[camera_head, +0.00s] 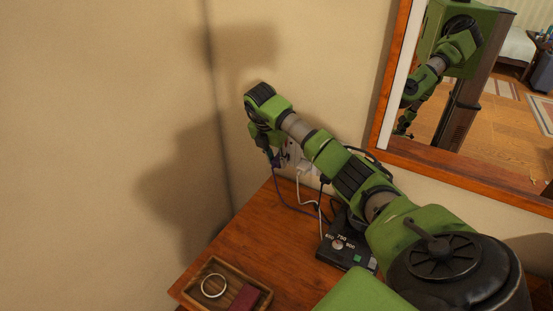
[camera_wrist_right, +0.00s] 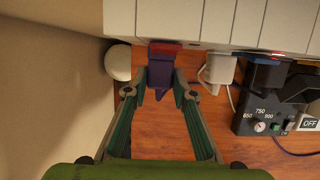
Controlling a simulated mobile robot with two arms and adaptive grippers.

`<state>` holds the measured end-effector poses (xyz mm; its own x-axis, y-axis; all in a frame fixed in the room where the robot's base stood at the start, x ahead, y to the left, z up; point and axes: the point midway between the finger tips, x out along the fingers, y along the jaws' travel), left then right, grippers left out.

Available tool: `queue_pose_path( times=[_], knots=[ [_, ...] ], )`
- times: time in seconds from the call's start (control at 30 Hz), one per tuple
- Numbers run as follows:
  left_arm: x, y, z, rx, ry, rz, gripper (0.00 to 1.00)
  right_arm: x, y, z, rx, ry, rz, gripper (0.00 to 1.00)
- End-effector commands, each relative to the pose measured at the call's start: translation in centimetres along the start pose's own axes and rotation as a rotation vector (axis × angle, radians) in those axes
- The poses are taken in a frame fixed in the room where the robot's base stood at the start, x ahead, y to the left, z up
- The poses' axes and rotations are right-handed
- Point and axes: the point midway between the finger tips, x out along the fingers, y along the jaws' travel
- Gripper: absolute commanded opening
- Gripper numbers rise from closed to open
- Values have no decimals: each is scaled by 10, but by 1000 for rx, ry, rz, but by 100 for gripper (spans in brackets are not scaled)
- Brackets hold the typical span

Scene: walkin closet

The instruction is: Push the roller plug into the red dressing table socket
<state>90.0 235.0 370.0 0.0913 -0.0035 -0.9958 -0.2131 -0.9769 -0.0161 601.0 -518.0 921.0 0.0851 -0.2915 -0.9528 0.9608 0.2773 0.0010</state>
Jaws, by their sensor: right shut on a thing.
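My right gripper (camera_head: 270,150) is at the wall above the back of the dressing table (camera_head: 262,235). In the right wrist view, its fingertips (camera_wrist_right: 160,84) are shut on a blue-purple plug (camera_wrist_right: 160,72). The plug's front end is at the red socket (camera_wrist_right: 165,47) on the white socket strip (camera_wrist_right: 225,20). I cannot tell how deep it sits, since the contact faces are hidden. A blue cord (camera_head: 283,195) hangs below the gripper in the head view. My left gripper is not in view.
A white plug (camera_wrist_right: 218,68) and a dark plug (camera_wrist_right: 264,72) sit to the right along the strip. A white round object (camera_wrist_right: 118,62) is close on the left. A black box with a dial (camera_head: 345,245), a wooden tray (camera_head: 205,268) and a mirror (camera_head: 390,80) are nearby.

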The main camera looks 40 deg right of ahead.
Motion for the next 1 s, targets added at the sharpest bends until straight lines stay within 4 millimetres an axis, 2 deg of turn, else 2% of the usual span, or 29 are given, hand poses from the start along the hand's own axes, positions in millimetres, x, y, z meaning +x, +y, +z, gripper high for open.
queue_pose_path(
  times=[1.0],
  knots=[
    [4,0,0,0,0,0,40,3,0,11,0,-2,0,0]
  ],
)
